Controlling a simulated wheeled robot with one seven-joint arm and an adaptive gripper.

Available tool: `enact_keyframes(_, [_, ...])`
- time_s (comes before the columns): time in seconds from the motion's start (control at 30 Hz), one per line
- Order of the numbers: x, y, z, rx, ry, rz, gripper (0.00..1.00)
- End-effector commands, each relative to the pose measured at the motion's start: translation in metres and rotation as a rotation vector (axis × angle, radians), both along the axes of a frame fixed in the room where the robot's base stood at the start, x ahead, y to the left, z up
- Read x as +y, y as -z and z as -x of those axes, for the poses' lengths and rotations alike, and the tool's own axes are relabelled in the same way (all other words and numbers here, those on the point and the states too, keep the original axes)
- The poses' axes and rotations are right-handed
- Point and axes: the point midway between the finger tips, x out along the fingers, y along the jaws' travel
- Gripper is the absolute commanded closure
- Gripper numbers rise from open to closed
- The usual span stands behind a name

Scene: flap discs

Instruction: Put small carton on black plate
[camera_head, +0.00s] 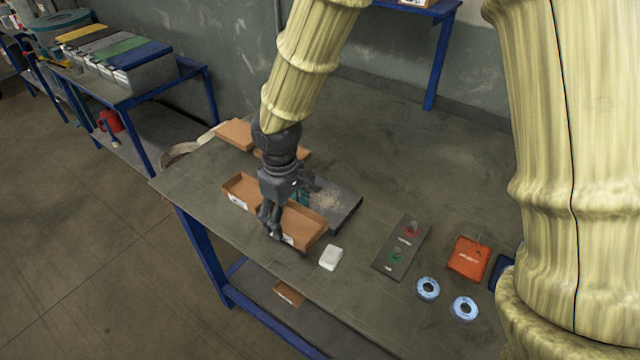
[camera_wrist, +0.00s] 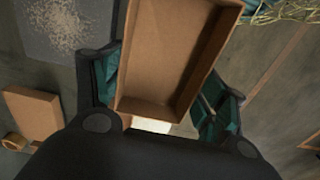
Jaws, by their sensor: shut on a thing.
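My gripper (camera_head: 271,222) is shut on an open brown carton (camera_head: 305,226), a shallow tray with a white label. In the wrist view the carton (camera_wrist: 170,60) lies between the two teal-padded fingers (camera_wrist: 158,105), its open side facing the camera. I cannot tell whether the carton touches the table.
A white block (camera_head: 331,257) lies in front of the carton. A grey panel with red and green buttons (camera_head: 402,247), an orange pouch (camera_head: 468,258) and two blue rings (camera_head: 428,289) are to the right. Another brown carton (camera_head: 235,134) lies at the back left.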

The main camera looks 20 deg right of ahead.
Motion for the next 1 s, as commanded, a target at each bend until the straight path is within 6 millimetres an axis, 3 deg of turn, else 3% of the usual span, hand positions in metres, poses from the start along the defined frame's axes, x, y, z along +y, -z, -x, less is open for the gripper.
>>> enact_keyframes(0.6, [-0.088,0.008,-0.082,0.001,-0.004,-0.002,0.51])
enact_keyframes(0.8, [-0.105,0.012,-0.097,0.0,-0.005,-0.002,0.51])
enact_keyframes(1.0, [-0.109,0.017,-0.099,0.001,-0.006,0.001,0.51])
